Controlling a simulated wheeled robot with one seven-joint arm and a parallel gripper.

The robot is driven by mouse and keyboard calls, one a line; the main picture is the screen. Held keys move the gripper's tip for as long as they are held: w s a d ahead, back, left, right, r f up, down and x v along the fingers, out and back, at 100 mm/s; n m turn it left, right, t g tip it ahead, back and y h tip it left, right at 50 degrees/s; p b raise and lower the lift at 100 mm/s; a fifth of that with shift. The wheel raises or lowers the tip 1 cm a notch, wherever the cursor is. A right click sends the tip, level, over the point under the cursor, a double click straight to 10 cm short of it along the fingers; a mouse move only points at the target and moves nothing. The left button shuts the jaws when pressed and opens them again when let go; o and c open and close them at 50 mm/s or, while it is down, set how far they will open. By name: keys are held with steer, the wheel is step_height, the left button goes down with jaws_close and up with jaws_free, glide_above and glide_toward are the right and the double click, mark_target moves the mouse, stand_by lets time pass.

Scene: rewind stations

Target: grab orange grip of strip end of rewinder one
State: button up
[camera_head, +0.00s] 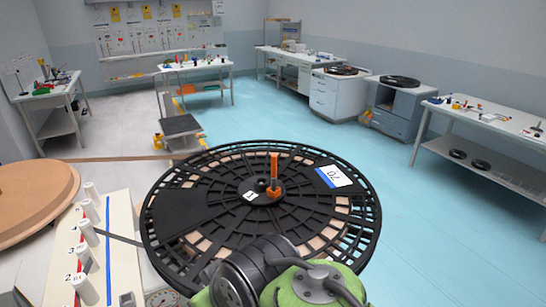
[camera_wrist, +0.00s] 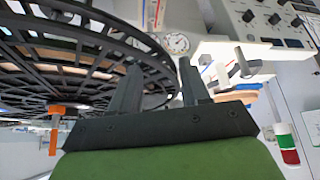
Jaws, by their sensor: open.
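A large black spoked reel (camera_head: 190,215) lies flat in front of me, with a white tag that seems to read "1" (camera_head: 250,195) near its hub. An orange upright piece (camera_head: 274,172) stands at the hub; it also shows in the wrist view (camera_wrist: 54,130), which looks upside down. I cannot tell whether this is the strip end's orange grip; no other orange grip is clear. A dark strip (camera_head: 122,238) runs from the roller panel towards the reel. My gripper (camera_wrist: 160,78) is open and empty, beside the reel's rim. In the head view my green and black arm hides its fingertips.
A white panel with numbered rollers (camera_head: 122,270) stands left of the reel, by a brown disc (camera_head: 35,200). A small gauge (camera_wrist: 176,43) shows past my fingers. A workbench (camera_head: 500,120) and grey cabinets (camera_head: 395,110) stand at the right. The blue floor right of the reel is clear.

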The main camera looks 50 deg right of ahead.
steer(key=shift+m+t, duration=0.4)
steer(key=shift+t, duration=0.2)
steer(key=w+d+r, duration=0.2)
steer(key=w+d, duration=0.1)
steer(key=w+d+r, duration=0.1)
steer(key=d, duration=0.1)
steer(key=shift+w+d, duration=0.1)
steer(key=shift+w, duration=0.2)
steer(key=w+d+r+m+t+h, duration=0.1)
steer(key=w+d+r+t, duration=0.1)
steer(key=d, duration=0.7)
steer(key=m+t+h, duration=0.2)
steer(key=h, duration=0.1)
glide_toward(275, 180)
steer(key=p+x, duration=0.1)
steer(key=x, duration=1)
steer(key=shift+c, duration=1)
jaws_close()
